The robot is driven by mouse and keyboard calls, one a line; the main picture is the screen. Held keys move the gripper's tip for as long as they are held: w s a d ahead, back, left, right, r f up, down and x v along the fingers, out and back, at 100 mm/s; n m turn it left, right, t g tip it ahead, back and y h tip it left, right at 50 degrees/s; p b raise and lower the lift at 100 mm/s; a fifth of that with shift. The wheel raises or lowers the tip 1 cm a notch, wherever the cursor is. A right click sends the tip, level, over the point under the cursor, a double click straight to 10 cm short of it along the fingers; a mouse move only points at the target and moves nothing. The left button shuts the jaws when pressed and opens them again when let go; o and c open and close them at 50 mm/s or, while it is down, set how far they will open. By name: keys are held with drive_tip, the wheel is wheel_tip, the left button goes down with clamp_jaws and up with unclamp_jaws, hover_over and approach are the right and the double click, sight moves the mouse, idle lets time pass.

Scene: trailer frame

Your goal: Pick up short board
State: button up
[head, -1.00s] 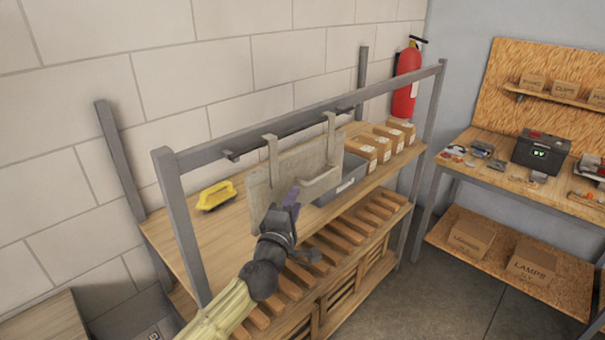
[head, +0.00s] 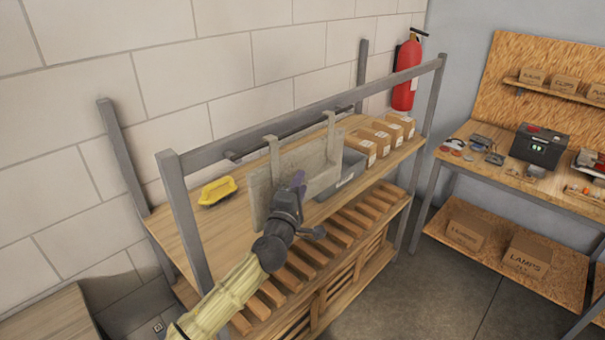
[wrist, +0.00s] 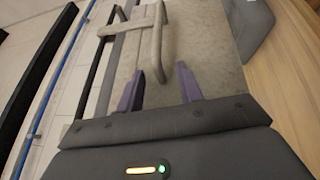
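A grey-beige board (head: 297,158), which I take to be the short board, hangs upright by two hooks from a dark rail (head: 250,151) on the rack. I cannot tell whether the fingers touch the board.
A grey bin (head: 342,180) and several cartons (head: 375,140) stand on the rack shelf to the right. A yellow tool (head: 217,191) lies on the left. The rack's upper beam (head: 300,117) crosses above. Wooden slats (head: 345,230) fill the level below.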

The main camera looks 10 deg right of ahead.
idle(0.3)
clamp_jaws()
idle(1.2)
